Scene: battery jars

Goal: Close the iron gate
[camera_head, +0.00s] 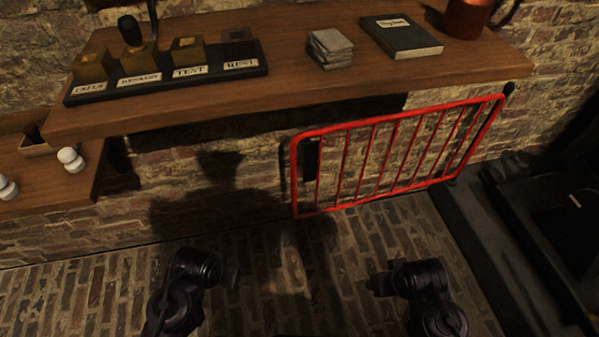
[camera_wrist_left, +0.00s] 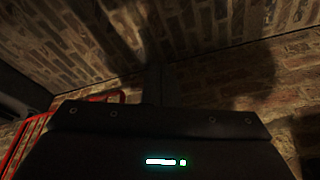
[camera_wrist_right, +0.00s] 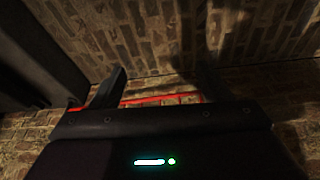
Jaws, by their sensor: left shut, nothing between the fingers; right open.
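The red iron gate (camera_head: 293,178) stands upright below the wooden counter, in front of the brick wall, with its thin bars running between a top and a bottom rail. Its right end is near a dark fitting under the counter. My left gripper (camera_head: 233,277) is low at the front, left of the gate and apart from it; its fingers (camera_wrist_left: 155,84) are shut and empty. My right gripper (camera_head: 378,285) is below the gate, apart from it; its fingers (camera_wrist_right: 160,86) are open and empty. Part of the gate shows in the left wrist view (camera_wrist_left: 37,128) and the right wrist view (camera_wrist_right: 160,98).
The counter (camera_head: 290,80) carries a labelled switch panel (camera_head: 165,80), a stack of pale tiles (camera_head: 330,47), a dark green book (camera_head: 402,37) and a copper vessel (camera_head: 466,18). A dark structure (camera_head: 550,220) stands at the right. The brick floor (camera_head: 300,270) between my grippers is clear.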

